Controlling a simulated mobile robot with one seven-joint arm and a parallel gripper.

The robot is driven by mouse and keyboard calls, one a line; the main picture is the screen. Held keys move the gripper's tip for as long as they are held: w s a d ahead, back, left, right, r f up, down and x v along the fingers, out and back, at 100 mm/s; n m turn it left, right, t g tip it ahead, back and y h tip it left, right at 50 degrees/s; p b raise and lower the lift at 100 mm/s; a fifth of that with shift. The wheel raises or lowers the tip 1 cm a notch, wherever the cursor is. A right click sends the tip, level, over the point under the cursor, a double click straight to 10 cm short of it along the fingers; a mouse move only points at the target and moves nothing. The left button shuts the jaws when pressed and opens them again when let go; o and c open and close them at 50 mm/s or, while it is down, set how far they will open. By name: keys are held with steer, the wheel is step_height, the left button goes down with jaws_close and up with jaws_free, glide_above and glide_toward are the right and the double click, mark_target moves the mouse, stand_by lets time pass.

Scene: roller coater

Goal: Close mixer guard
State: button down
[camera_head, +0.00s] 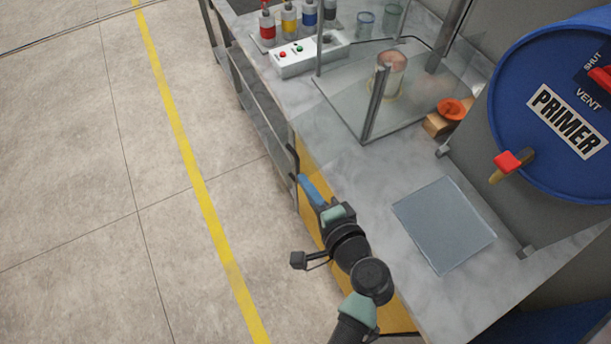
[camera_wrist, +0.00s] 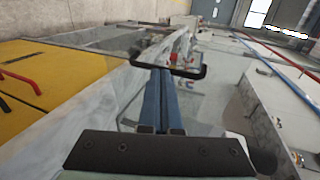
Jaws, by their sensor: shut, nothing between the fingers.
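The mixer guard (camera_head: 366,100) is a clear panel structure with upright metal posts on the bench, around a can (camera_head: 389,72). I cannot tell exactly how its door stands. My gripper (camera_head: 303,178) has blue fingers pressed together with nothing between them. It is at the front edge of the bench, above the yellow cabinet side, to the lower left of the guard. A dark handle (camera_head: 292,160) shows beside the fingertips. In the wrist view, a black bar handle (camera_wrist: 170,67) lies across the ends of my fingers (camera_wrist: 162,88); contact is unclear.
A blue primer drum (camera_head: 550,100) with a red-handled tap stands at the right. A control box (camera_head: 309,55) with buttons and several bottles sit at the back. A grey flat sheet (camera_head: 443,224) lies on the bench. The floor at left is clear.

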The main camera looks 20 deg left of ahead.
steer(key=shift+w+a, duration=0.25)
steer(key=shift+a, duration=0.15)
